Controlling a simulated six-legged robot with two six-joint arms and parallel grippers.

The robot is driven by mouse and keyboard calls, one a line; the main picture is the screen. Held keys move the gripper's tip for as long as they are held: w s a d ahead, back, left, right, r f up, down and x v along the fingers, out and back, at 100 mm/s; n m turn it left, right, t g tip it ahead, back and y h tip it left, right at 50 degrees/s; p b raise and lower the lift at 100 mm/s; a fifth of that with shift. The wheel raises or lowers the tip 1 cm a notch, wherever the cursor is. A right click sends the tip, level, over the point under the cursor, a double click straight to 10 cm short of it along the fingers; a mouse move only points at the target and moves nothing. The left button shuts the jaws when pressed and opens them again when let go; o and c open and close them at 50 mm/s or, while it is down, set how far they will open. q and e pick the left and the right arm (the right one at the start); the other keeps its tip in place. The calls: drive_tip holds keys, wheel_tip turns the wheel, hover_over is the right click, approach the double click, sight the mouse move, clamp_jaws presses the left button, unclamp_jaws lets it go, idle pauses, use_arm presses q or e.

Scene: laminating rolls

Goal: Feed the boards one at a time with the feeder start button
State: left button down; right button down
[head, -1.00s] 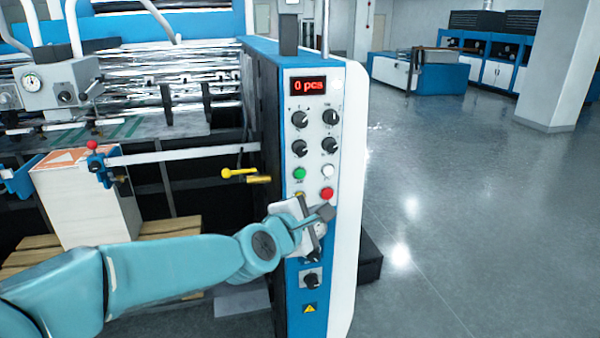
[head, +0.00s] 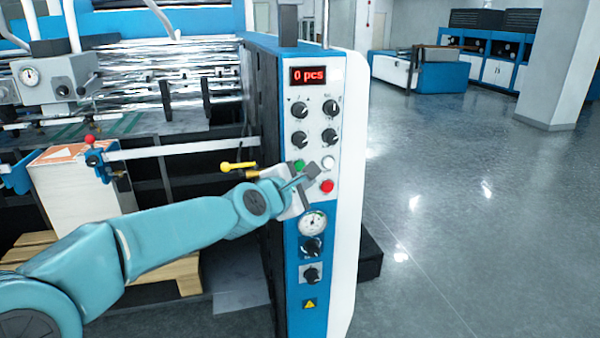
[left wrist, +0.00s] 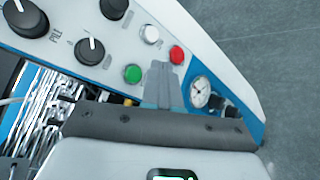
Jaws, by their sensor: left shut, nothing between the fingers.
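The control panel (head: 347,125) has a red display (head: 308,76) reading "0 pcs". Below its knobs are a green button (head: 299,164), a white button (head: 327,161) and a red button (head: 327,187). No label marking the feeder start button is legible. My left gripper (head: 311,170) is shut and empty, with its tips in front of the panel among these buttons. In the left wrist view its fingers (left wrist: 163,84) point between the green button (left wrist: 133,73) and the red button (left wrist: 177,54); contact cannot be told. A white board stack (head: 80,200) stands at the left. My right gripper is out of view.
A gauge (head: 313,223) and black knobs (head: 311,247) sit below my gripper on the panel. A yellow lever (head: 238,167) sticks out left of the panel. A wooden pallet (head: 160,285) lies at the lower left. The floor to the right is open.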

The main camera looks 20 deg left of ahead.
sight(299, 171)
use_arm(q)
drive_tip(key=shift+w+a+b, duration=0.2)
drive_tip(key=shift+w+a, duration=0.25)
drive_tip(key=shift+w, duration=0.2)
drive_tip(key=shift+w+a+b, duration=0.2)
drive_tip(key=shift+w+a, duration=0.2)
drive_tip(key=shift+w, duration=0.2)
idle(1.2)
drive_tip(key=shift+w+a, duration=0.25)
drive_tip(key=shift+w, duration=0.1)
drive_tip(key=shift+w+a, duration=0.2)
drive_tip(key=shift+w, duration=0.1)
idle(0.6)
idle(0.4)
drive_tip(key=shift+s+d, duration=0.45)
drive_tip(key=shift+s, duration=0.25)
